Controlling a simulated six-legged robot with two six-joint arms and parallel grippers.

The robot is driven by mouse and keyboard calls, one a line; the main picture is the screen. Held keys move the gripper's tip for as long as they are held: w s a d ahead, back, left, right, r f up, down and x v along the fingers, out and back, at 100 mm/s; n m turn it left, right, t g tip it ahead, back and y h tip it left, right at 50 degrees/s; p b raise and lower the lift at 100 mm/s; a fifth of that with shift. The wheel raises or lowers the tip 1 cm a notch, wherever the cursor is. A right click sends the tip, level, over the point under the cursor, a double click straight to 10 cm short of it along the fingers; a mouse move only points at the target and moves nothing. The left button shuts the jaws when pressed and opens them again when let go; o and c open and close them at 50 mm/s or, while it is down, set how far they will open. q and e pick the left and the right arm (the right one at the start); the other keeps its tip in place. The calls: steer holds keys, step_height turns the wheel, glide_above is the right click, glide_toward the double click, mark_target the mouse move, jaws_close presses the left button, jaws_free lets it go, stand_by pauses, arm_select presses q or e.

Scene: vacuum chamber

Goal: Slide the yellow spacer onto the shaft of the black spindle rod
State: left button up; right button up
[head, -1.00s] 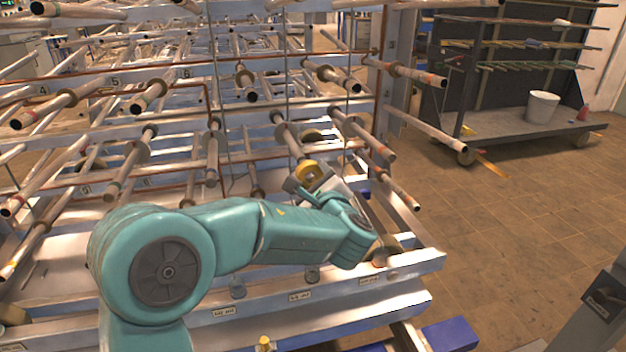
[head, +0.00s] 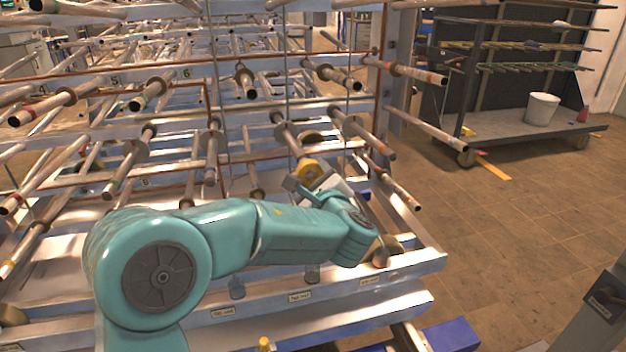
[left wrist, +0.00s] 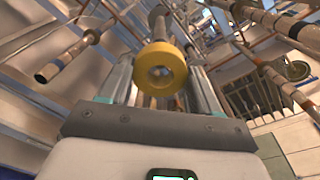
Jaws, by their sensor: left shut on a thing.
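The yellow spacer (head: 308,170) is a thick ring held at the tip of my left gripper (head: 303,183). In the left wrist view the spacer (left wrist: 160,69) sits between the two fingers of my left gripper (left wrist: 165,85), its hole facing the camera. A spindle rod (head: 289,138) points out of the rack toward the spacer, and its near end is hidden behind the ring. The rod also shows just beyond the ring in the left wrist view (left wrist: 158,22). I cannot tell whether its tip is inside the hole, nor which rod is the black one. My right gripper is out of view.
Many similar rods jut from the metal rack (head: 405,268) on both sides of the held spacer, one (head: 365,138) close to its right. A wheeled cart with a white bucket (head: 542,108) stands at the back right. The tiled floor (head: 520,235) at right is clear.

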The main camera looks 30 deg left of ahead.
mark_target(302, 159)
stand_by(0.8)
arm_select(q)
steer(key=shift+w+a, duration=0.1)
steer(key=shift+b+x, duration=0.3)
steer(key=shift+x, duration=2.1)
steer(key=shift+w, duration=0.1)
steer(key=shift+x, duration=2.4)
steer(key=shift+a, duration=0.15)
steer(key=o, duration=1.1)
